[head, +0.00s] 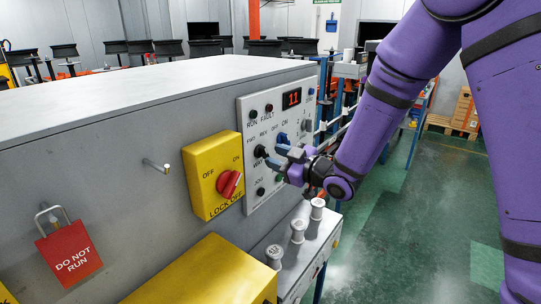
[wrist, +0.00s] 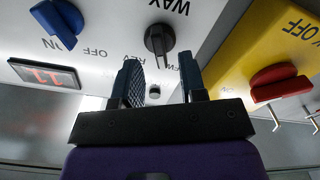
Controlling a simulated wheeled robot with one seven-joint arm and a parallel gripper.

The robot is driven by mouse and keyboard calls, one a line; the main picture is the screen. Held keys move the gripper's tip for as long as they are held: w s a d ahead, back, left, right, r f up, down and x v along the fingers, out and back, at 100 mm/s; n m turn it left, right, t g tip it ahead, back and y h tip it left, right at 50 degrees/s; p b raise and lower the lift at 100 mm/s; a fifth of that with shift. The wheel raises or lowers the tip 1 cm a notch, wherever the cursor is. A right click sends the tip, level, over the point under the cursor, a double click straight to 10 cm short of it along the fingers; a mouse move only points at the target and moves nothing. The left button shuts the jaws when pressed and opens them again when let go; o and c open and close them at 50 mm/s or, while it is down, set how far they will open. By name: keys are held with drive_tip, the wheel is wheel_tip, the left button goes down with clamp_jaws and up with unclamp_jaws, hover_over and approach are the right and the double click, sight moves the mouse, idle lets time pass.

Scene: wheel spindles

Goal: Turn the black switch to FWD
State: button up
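The black switch (head: 261,151) is on the light panel, below the FWD and REV lettering, left of my gripper in the head view. In the wrist view, which is upside down, the black switch (wrist: 159,38) lies beyond the fingertips, in line with the gap between them. Its handle points roughly toward the lettering; I cannot tell its exact setting. My gripper (head: 283,156) is close in front of the panel. In the wrist view my gripper (wrist: 161,78) has its two fingers apart with nothing between them. The FWD label is partly hidden by a finger.
A blue switch (head: 282,138) with OFF and ON sits right of the black one. A yellow lock-off box (head: 203,166) with a red knob (head: 229,184) is to the left. A red DO NOT RUN tag (head: 70,254) hangs further left. Grey spools (head: 297,231) stand below.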

drive_tip(key=v, duration=0.8)
drive_tip(key=s+d+r+m+h, duration=0.2)
drive_tip(key=d+r+m+h, duration=0.3)
drive_tip(key=d, duration=0.3)
drive_tip(key=s+d+r+m+h, duration=0.3)
drive_tip(key=d+r+m+h, duration=0.1)
drive_tip(key=d+r+h, duration=0.3)
drive_tip(key=s+d+r+m+g+h, duration=0.1)
drive_tip(key=s+d+m+g, duration=0.1)
drive_tip(key=s, duration=0.9)
drive_tip(key=s+d+r+m+g+h, duration=0.1)
drive_tip(key=s+d+m+g, duration=0.2)
drive_tip(key=s, duration=0.8)
drive_tip(key=shift+s+d+m+g, duration=0.25)
drive_tip(key=shift+m+g, duration=0.15)
drive_tip(key=shift+m, duration=0.4)
